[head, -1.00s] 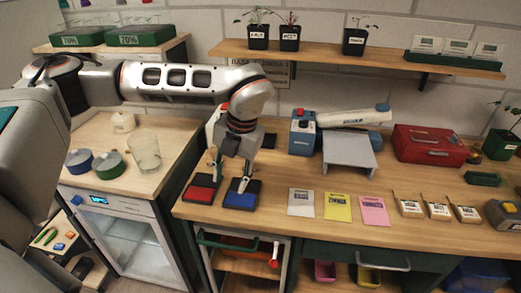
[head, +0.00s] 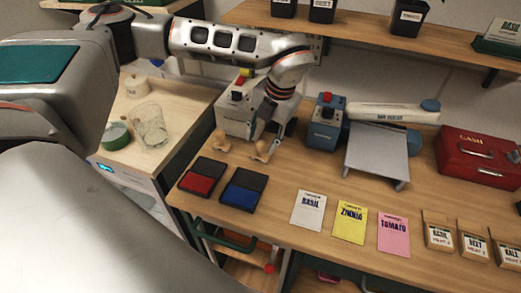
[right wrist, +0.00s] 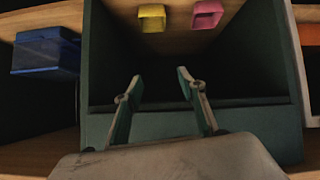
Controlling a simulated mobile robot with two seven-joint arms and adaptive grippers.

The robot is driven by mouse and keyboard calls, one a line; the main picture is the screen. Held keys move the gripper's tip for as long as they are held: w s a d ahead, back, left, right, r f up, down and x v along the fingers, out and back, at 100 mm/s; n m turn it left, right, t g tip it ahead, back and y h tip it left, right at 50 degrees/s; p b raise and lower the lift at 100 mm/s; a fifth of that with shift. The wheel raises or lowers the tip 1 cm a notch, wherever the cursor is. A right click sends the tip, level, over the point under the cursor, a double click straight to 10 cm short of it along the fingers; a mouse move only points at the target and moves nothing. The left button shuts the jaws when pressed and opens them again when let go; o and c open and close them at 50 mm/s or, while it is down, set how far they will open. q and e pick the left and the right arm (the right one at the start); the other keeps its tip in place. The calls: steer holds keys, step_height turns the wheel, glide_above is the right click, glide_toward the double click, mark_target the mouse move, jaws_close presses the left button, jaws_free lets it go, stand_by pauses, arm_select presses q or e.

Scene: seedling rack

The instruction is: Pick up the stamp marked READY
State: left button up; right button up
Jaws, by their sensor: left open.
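Two stamps with light wooden handles stand on the bench behind the ink pads in the head view: a left stamp (head: 221,142) and a right stamp (head: 263,152). Their markings cannot be read, so I cannot tell which says READY. My left gripper (head: 266,142) is open, pointing down at the right stamp, with one finger close on its right side. I cannot tell whether it touches. My right gripper (right wrist: 159,80) is open and empty in the right wrist view, in front of a dark green drawer or box (right wrist: 250,130).
A red ink pad (head: 199,180) and a blue ink pad (head: 241,191) lie in front of the stamps. A grey machine (head: 236,112) stands behind them. A blue device (head: 325,125) and grey stand (head: 378,152) are at right. Seed packets (head: 350,226) lie along the front.

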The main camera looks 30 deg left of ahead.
mark_target(261, 142)
arm_select(q)
steer(key=shift+p+x, duration=0.35)
steer(key=shift+x, duration=1.65)
steer(key=shift+w+a, duration=0.1)
jaws_close()
arm_select(e)
steer(key=shift+s+d+f, duration=0.1)
steer(key=shift+d+f, duration=0.15)
steer(key=shift+d, duration=0.3)
arm_select(q)
steer(key=shift+r, duration=0.15)
steer(key=shift+w+r, duration=0.1)
steer(key=shift+r, duration=0.5)
steer(key=a+v, duration=0.2)
steer(key=v, duration=0.7)
steer(key=a+r+b+v, duration=0.1)
steer(key=a+v, duration=0.1)
steer(key=v, duration=0.7)
steer(key=shift+a+b, duration=0.2)
steer(key=shift+b, duration=0.1)
arm_select(e)
steer(key=shift+w+a+r, duration=0.2)
steer(key=shift+w+a, duration=0.25)
steer(key=shift+a, duration=0.2)
arm_select(q)
steer(key=shift+r, duration=0.1)
